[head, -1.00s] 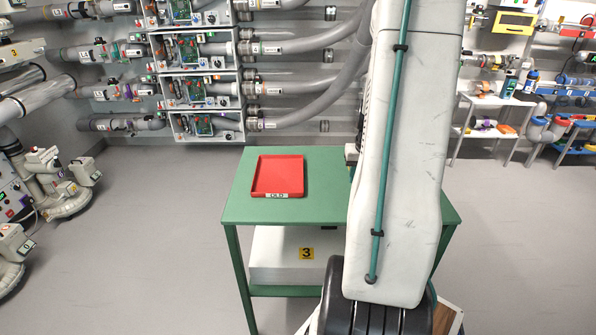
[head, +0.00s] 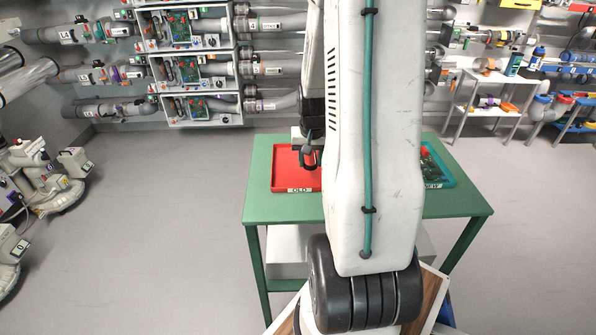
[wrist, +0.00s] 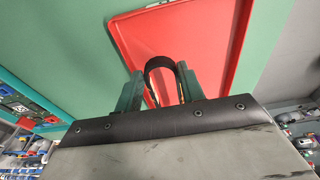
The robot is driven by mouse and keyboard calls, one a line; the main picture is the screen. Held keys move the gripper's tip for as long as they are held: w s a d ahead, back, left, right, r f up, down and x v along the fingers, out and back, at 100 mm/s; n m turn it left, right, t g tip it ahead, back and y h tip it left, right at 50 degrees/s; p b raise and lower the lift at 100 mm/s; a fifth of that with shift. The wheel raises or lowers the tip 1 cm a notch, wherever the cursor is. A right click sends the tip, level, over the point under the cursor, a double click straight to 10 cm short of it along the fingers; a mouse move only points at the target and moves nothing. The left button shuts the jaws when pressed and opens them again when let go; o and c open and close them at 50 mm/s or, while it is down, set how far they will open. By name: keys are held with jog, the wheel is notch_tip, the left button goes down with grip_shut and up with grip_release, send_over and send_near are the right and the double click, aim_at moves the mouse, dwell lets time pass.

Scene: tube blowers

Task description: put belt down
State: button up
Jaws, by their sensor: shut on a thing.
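My gripper (wrist: 160,88) is shut on a black belt (wrist: 158,63), which stands up as a loop between its green fingers in the wrist view. The belt is held over the red tray (wrist: 205,40). In the head view the red tray (head: 284,178), labelled OLD, lies on the green table (head: 258,205), its right part hidden by my arm. My gripper (head: 309,160) hangs over that tray. The gap between the belt and the tray floor is hard to judge. No other thing shows in the visible part of the tray.
A teal tray (head: 449,181), labelled NEW, holds green boards at the table's right, partly behind my arm. Grey machines (head: 35,180) stand at the left. Shelves (head: 490,105) stand at the back right. The floor left of the table is clear.

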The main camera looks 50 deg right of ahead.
aim_at(299, 180)
jog(key=w+a, duration=0.2)
jog(key=a, duration=0.1)
jog(key=shift+f, duration=0.15)
notch_tip(299, 180, down, 4)
jog(key=shift+r, duration=0.2)
jog(key=o, duration=1.3)
